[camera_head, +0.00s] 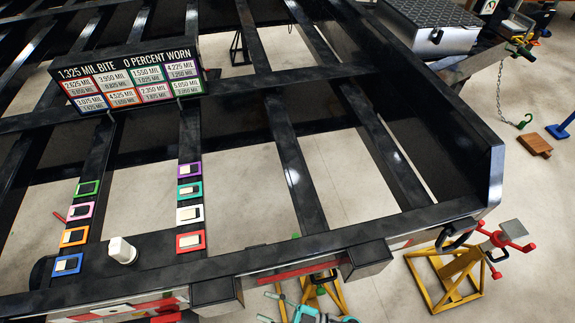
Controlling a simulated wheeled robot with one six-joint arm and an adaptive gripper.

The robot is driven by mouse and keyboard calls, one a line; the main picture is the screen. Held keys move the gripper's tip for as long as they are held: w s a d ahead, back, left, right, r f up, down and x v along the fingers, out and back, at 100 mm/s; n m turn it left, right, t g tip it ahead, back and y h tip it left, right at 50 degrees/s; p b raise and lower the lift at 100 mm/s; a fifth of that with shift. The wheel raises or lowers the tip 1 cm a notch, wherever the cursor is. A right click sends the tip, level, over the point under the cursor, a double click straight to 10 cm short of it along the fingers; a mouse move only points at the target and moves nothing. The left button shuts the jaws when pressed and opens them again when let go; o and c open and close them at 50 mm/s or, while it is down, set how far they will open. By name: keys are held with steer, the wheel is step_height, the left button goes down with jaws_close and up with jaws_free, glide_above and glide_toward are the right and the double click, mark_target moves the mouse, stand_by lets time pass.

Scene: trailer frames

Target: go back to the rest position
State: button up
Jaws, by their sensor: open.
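A white cylinder-like piece (122,250) stands between the two rows.
A yellow stand (447,279) with red handles is on the floor at the lower right. Another yellow stand (322,297) is partly hidden under the front beam. A dark-lidded metal box (430,28) sits at the upper right. A chain hangs near it.

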steer(key=s+d+r+m+t+h, duration=0.4)
steer(key=s+d+r+m+h, duration=0.4)
steer(key=d, duration=0.3)
steer(key=s+d+r+m+t+h, duration=0.5)
steer(key=s+d+r+m+h, duration=0.3)
steer(key=d+r+h, duration=0.3)
steer(key=shift+d+m+h, duration=0.3)
steer(key=shift+d+m, duration=0.1)
steer(key=shift+d, duration=0.2)
steer(key=shift+a, duration=0.1)
steer(key=shift+c, duration=0.6)
